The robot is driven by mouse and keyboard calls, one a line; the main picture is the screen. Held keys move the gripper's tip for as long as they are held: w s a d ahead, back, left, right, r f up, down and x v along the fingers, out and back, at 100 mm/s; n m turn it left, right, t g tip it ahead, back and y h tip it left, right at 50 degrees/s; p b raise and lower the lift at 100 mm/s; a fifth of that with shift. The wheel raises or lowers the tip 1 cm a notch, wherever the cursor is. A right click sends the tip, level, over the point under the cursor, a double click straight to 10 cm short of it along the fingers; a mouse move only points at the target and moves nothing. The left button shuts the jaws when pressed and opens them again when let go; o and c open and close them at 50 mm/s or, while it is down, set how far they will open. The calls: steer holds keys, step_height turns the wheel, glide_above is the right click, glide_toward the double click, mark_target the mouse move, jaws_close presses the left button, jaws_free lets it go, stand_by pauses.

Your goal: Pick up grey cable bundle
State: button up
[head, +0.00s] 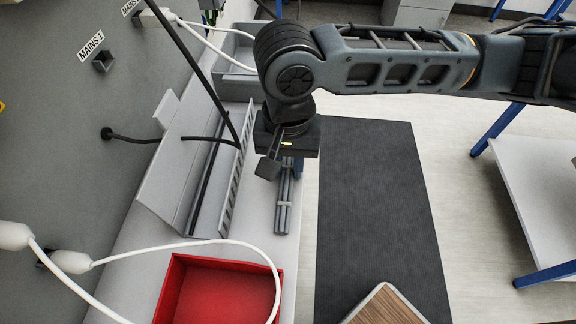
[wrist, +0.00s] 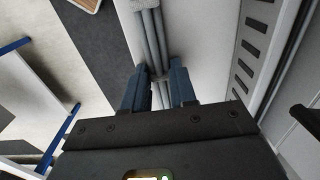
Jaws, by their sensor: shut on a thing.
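The grey cable bundle (head: 283,205) is a set of straight parallel grey cables held by pale ties. In the head view it lies lengthwise near the right edge of the white bench, and its far end is hidden under my gripper (head: 288,170). In the wrist view the bundle (wrist: 150,40) runs up from between the two fingers. My gripper (wrist: 157,88) is shut on the bundle, with one blue-grey finger on each side of it. I cannot tell whether the bundle is clear of the bench top.
A red tray (head: 222,290) stands at the near end of the bench. A grey cable trunking (head: 200,175) with a slotted side lies left of the bundle. A black cable (head: 190,45) and a white cable (head: 215,245) cross the bench. A dark mat (head: 375,210) covers floor to the right.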

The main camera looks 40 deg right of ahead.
jaws_close()
steer(key=shift+r, duration=0.1)
